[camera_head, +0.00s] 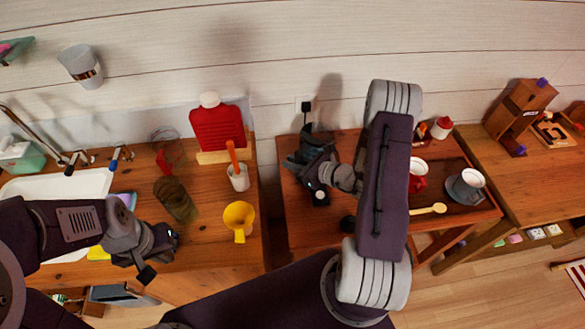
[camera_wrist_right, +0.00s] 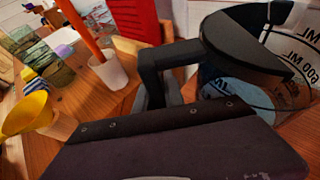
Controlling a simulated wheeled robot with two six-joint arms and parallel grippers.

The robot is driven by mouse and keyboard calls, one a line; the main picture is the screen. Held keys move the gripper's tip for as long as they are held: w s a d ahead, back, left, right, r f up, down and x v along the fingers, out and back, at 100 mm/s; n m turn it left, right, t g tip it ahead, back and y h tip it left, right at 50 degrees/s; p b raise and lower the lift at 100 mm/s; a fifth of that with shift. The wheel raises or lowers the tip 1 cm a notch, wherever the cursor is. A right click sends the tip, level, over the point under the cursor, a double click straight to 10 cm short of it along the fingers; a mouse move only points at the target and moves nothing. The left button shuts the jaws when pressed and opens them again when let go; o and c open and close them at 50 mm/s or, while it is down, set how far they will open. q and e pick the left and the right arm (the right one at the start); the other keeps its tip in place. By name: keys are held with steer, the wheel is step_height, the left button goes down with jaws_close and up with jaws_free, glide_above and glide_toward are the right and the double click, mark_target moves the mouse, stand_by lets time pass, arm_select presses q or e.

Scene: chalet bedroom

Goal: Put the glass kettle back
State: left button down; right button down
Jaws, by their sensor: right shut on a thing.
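The glass kettle (camera_head: 317,133) has a dark lid and handle and stands out near the wall, above the back left of the right-hand wooden table. My right gripper (camera_head: 318,158) is shut on it. My right arm hides part of the table, and I cannot tell whether the kettle touches anything below. My left gripper (camera_head: 160,250) hangs over the front of the left counter, apart from the kettle; its fingers are too small to read.
The left counter holds a yellow funnel (camera_head: 239,218), a white cup (camera_head: 238,178), a red board (camera_head: 217,128) and dark green glassware (camera_head: 175,198). A gap separates it from the table, where a red mug (camera_head: 417,178), a wooden spoon (camera_head: 428,209) and a cup (camera_head: 470,181) stand.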

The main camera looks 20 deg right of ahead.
step_height(320, 180, down, 3)
steer(key=shift+f, duration=0.15)
steer(key=c, duration=1.4)
jaws_free()
steer(key=shift+c, duration=0.2)
